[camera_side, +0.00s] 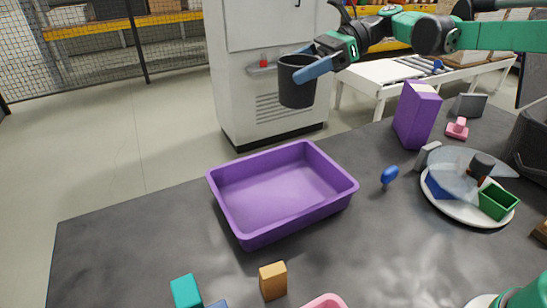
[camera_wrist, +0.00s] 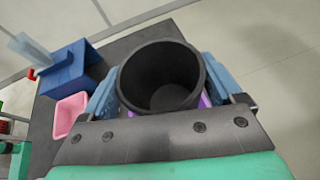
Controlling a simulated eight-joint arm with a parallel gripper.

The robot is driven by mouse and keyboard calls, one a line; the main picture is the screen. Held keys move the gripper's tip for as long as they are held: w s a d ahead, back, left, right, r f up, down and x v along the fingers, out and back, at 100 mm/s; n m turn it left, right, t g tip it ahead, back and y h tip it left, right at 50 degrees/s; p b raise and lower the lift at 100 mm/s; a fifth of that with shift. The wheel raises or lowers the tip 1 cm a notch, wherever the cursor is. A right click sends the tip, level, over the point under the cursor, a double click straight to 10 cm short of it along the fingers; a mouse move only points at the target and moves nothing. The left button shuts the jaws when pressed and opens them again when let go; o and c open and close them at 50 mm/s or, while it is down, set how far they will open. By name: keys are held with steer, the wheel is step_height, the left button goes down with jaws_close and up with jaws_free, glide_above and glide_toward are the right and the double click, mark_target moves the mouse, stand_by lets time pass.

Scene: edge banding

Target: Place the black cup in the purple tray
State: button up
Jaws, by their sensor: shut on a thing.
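The black cup (camera_side: 297,84) is upright and held in the air, higher than the table, behind the tray in the side view. My gripper (camera_side: 308,72) is shut on it, with blue fingers on its sides. In the wrist view the cup (camera_wrist: 162,77) is open toward the camera and looks empty, between the blue fingers of my gripper (camera_wrist: 160,85). The purple tray (camera_side: 225,205) lies empty on the dark table. A little purple shows behind the cup in the wrist view, and I cannot tell what it belongs to.
A purple box (camera_side: 416,115) stands at the table's back right. A blue object (camera_side: 389,175) lies right of the tray. Teal (camera_side: 186,291) and orange (camera_side: 273,281) blocks are in front. The table left of the tray is clear.

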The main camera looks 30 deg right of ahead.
steer(key=s+a+f+n+g, duration=0.1)
steer(key=s+a+g, duration=0.1)
steer(key=a, duration=0.2)
glide_above(282, 198)
steer(key=shift+f, duration=9.45)
steer(key=shift+f, duration=0.15)
steer(key=o, duration=1)
